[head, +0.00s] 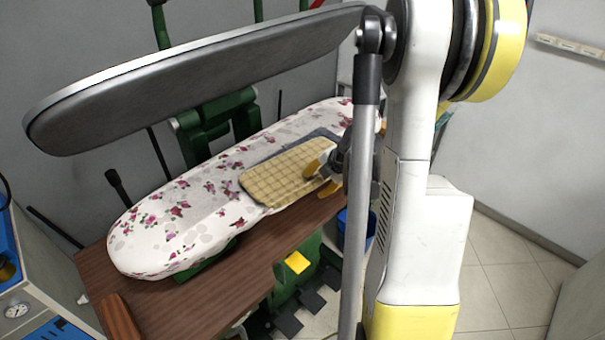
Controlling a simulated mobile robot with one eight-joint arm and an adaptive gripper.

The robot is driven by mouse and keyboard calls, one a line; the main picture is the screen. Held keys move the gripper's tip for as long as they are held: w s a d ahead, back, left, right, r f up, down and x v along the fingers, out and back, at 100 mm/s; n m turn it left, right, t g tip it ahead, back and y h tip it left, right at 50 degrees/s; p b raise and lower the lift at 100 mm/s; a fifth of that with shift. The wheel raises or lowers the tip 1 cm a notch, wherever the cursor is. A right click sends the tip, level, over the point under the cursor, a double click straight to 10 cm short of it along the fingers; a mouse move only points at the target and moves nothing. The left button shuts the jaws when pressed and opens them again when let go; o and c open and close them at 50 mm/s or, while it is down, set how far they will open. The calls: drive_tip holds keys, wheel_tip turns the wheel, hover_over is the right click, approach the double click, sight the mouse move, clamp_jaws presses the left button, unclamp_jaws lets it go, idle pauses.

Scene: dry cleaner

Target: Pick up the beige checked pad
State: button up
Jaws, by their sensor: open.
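The beige checked pad (280,177) lies flat on the floral ironing board (165,228), near its front edge, with a dark grey cloth or mat partly under it at the back. My gripper (322,177) is at the right end of the pad. Its yellow fingertips are apart, one over the pad's surface and one near its front right edge. I cannot tell whether they touch the pad. The rest of my gripper is partly hidden behind my own arm.
A long grey press plate (190,80) hangs over the board from green supports. A brown wooden shelf (190,308) runs below the board. A blue bucket (343,226) stands beneath on the right. A blue and white machine (30,290) is at left.

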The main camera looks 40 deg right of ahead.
clamp_jaws()
drive_tip(key=shift+r, duration=0.1)
idle(0.3)
